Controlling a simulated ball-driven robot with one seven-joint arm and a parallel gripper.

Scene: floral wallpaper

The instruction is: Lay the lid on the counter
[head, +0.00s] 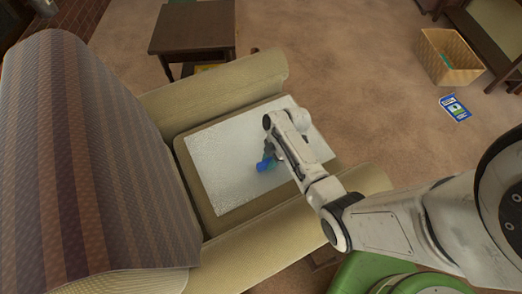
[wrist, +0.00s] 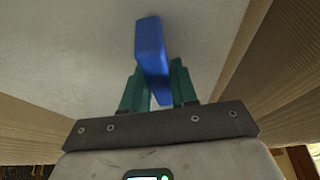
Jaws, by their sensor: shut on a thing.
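My gripper (head: 272,157) is over the pale flat panel (head: 222,150) that lies across the seat of an armchair. It is shut on a small blue block-like thing (head: 264,165). In the wrist view this blue thing (wrist: 150,46) stands out between the two green fingers (wrist: 156,84) of my gripper, with the pale surface behind it. Its gap to the panel, if any, is hard to judge. I cannot tell for certain that the blue thing is the lid. I see no kitchen counter.
The armchair's striped backrest (head: 85,150) is at the left, with padded arms (head: 225,85) along both sides of the panel. A dark wooden table (head: 192,28) stands behind. A wicker basket (head: 447,60) and a blue booklet (head: 455,108) are on the carpet at right.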

